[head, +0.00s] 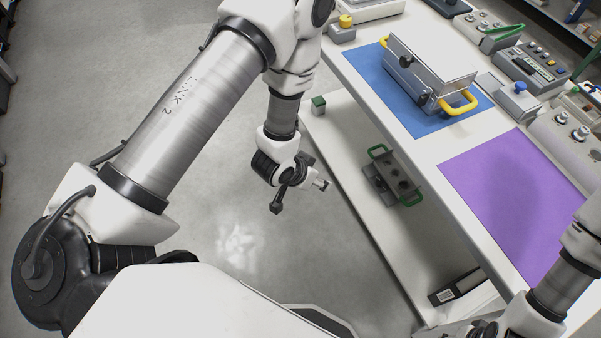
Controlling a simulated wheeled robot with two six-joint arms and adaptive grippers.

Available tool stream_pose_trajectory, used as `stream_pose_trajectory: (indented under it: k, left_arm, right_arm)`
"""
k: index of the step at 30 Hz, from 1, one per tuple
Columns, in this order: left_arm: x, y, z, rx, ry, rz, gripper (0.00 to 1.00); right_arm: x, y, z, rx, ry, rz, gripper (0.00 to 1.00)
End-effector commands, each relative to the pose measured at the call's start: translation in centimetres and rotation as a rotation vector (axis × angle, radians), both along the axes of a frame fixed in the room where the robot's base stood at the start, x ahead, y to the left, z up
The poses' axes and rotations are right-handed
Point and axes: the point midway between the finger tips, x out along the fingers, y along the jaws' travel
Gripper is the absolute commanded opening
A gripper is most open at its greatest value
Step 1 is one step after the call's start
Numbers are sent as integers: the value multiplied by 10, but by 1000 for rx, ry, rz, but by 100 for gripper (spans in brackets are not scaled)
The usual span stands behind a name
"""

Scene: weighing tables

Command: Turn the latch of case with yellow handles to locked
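The case with yellow handles (432,62) is a grey metal box with a closed lid on a blue mat (364,72) on the table. One yellow handle (459,103) is at its near right end, another at its far left end. Two dark latch parts (406,62) show on its front side; I cannot tell their turned position. My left gripper (300,196) hangs over the floor in front of the table, well apart from the case, with its fingers spread and nothing between them. My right gripper (487,329) is at the bottom edge, mostly cut off, its fingertips unclear.
A bare purple mat (510,185) lies on the table to the right. Several devices with knobs and buttons line the table's back, including a blue-button box (517,98). A green-handled device (393,177) and a green-topped box (319,106) are on the lower shelf.

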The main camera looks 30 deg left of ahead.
Motion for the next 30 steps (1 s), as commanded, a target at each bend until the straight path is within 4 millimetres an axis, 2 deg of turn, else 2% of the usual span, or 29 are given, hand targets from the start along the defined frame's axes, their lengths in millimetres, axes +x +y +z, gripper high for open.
stream_pose_trajectory:
  k: [3,7,20,23,27,30]
  left_arm:
    - [-21,8,-14,14,59,28,60]
    - [-37,14,-21,27,104,49,60]
    - [-48,18,-26,34,133,61,60]
    - [-81,29,-37,56,224,99,60]
    - [-160,49,-51,107,434,181,60]
    - [-198,58,-52,132,537,220,60]
  right_arm:
    - [0,0,-3,0,0,0,40]
    - [0,0,-4,0,0,0,40]
    - [0,0,-5,0,0,0,40]
    - [0,0,-5,0,0,0,40]
    - [0,0,-5,0,0,0,40]
    - [0,0,-5,0,0,0,40]
